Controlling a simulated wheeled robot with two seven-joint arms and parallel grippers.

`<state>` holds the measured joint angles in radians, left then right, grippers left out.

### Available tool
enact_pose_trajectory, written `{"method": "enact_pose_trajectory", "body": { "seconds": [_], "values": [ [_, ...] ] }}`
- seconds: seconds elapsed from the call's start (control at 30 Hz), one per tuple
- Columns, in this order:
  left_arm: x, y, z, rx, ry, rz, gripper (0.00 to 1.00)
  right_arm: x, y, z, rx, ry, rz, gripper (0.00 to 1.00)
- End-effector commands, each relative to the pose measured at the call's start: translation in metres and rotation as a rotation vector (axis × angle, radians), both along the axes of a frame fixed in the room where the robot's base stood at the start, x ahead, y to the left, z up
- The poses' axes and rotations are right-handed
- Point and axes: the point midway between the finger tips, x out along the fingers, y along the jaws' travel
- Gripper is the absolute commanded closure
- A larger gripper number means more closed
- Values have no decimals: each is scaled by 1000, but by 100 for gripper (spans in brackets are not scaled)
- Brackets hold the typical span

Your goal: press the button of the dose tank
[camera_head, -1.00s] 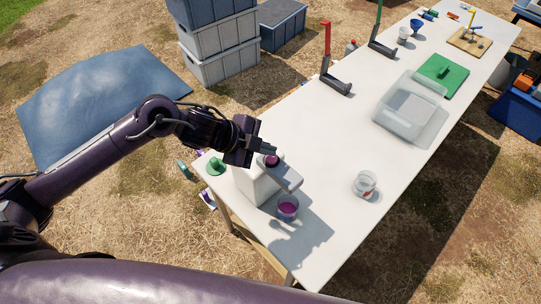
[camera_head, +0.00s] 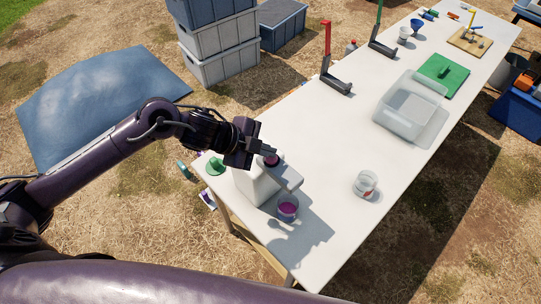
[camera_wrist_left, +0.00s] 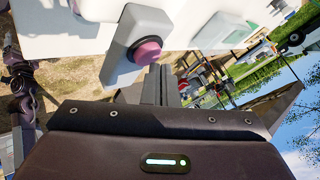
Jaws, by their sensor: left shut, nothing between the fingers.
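The dose tank (camera_head: 252,184) is a white dispenser at the near left end of the long white table. Its round purple button (camera_head: 271,161) sits on the tank's grey top arm. The button also shows in the wrist view (camera_wrist_left: 147,52), just above the fingertips in the picture. A clear cup (camera_head: 288,207) with purple liquid stands under the tank's arm. My left gripper (camera_head: 268,151) is shut and empty, its fingertips right at the button. I cannot tell whether they touch it. My right gripper is not in view.
A small clear jar (camera_head: 365,184) stands to the right on the table (camera_head: 330,150). A green knobbed object (camera_head: 216,166) lies beside the tank. Farther back are a clear bin (camera_head: 410,105), a green board (camera_head: 444,76) and a red-topped stand (camera_head: 329,62). The table's middle is clear.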

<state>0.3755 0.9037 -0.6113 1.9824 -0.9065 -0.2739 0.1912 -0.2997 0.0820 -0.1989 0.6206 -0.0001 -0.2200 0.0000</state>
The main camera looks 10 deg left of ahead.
Motion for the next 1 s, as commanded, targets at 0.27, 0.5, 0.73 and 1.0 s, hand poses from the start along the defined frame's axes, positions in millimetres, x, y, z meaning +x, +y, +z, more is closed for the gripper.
{"method": "enact_pose_trajectory", "body": {
  "seconds": [0.27,0.5,0.73,1.0],
  "values": [
    [0,0,-1,0,0,0,100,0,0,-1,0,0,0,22],
    [0,0,-4,0,0,0,100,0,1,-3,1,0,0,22],
    [0,0,-7,0,0,0,100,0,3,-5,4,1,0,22],
    [0,0,-6,0,0,0,100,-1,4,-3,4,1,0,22]
  ]
}}
